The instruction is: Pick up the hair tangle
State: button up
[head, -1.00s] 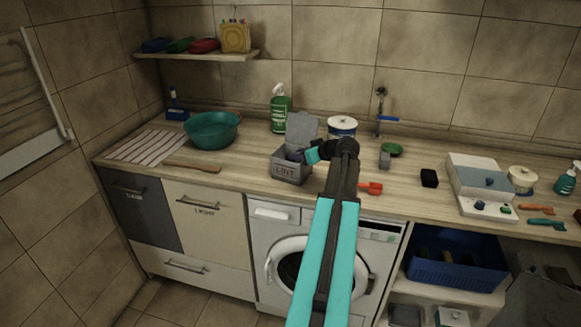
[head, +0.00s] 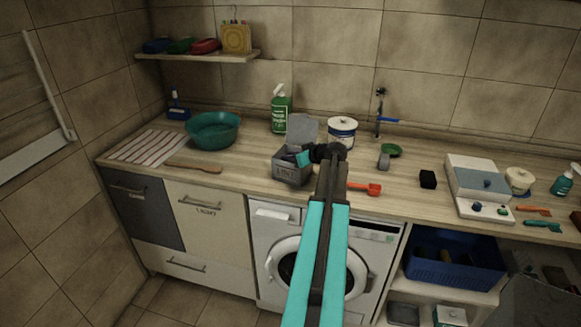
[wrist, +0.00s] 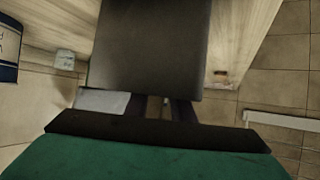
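I cannot make out the hair tangle in either view. The grey lint box (head: 292,175) stands on the worktop near its front edge, with its lid (head: 302,129) raised. My gripper (head: 302,160) is at the box's opening, just in front of the lid; its fingertips are hidden. In the wrist view, a dark grey panel (wrist: 150,45), which looks like the raised lid, blocks most of the middle. Only parts of my dark fingers (wrist: 163,108) show below it, so their opening and anything between them cannot be judged.
A white tub (head: 342,133) and a green spray bottle (head: 281,110) stand behind the box. A red scoop (head: 366,188) lies to its right. A teal basin (head: 213,131) and a wooden board (head: 194,165) are to the left. The worktop's front edge is close.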

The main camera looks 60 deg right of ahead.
jog(key=shift+w+f, duration=0.15)
jog(key=shift+w, duration=0.05)
dwell(0.4)
grip_shut()
jog(key=shift+r+b, duration=1.65)
jog(key=shift+r, duration=3.4)
